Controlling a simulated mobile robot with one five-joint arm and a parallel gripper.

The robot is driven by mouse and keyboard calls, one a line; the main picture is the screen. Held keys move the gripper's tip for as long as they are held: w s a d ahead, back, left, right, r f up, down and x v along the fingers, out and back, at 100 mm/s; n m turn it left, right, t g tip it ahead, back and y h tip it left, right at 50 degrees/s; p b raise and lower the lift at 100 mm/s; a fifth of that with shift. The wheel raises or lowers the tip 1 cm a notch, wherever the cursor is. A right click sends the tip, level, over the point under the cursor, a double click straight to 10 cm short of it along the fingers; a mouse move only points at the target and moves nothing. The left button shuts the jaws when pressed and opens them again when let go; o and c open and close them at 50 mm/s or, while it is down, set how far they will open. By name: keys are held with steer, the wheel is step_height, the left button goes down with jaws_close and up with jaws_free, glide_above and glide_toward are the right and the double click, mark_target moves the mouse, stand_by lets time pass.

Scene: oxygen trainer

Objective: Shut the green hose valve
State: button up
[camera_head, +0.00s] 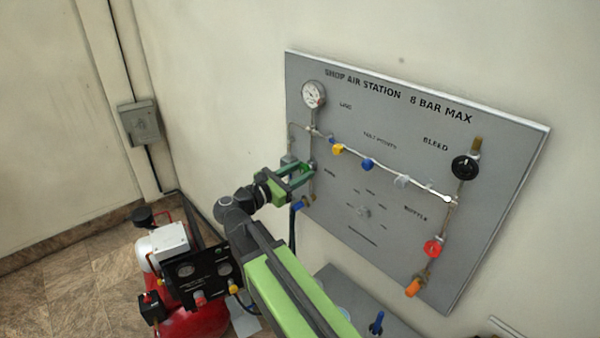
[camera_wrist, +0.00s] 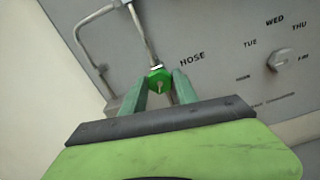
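The green hose valve (camera_wrist: 158,79) is a round green knob with a small pale mark, on a pipe beside the word HOSE in the wrist view. In the head view the valve (camera_head: 313,167) is a small green spot at the panel's left side, partly hidden by my gripper. My gripper (camera_head: 306,173) reaches the panel there with its green fingers apart. In the wrist view my gripper (camera_wrist: 160,80) has one finger on each side of the knob, with gaps seeming to show. I cannot tell whether either finger touches it.
The grey panel (camera_head: 400,150) carries a gauge (camera_head: 313,94), a yellow knob (camera_head: 338,149), a blue knob (camera_head: 368,164), a black knob (camera_head: 465,167) and a red knob (camera_head: 432,248). A dial (camera_wrist: 281,60) sits right of the valve. A red compressor (camera_head: 195,318) stands on the floor at lower left.

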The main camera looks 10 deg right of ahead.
jaws_close()
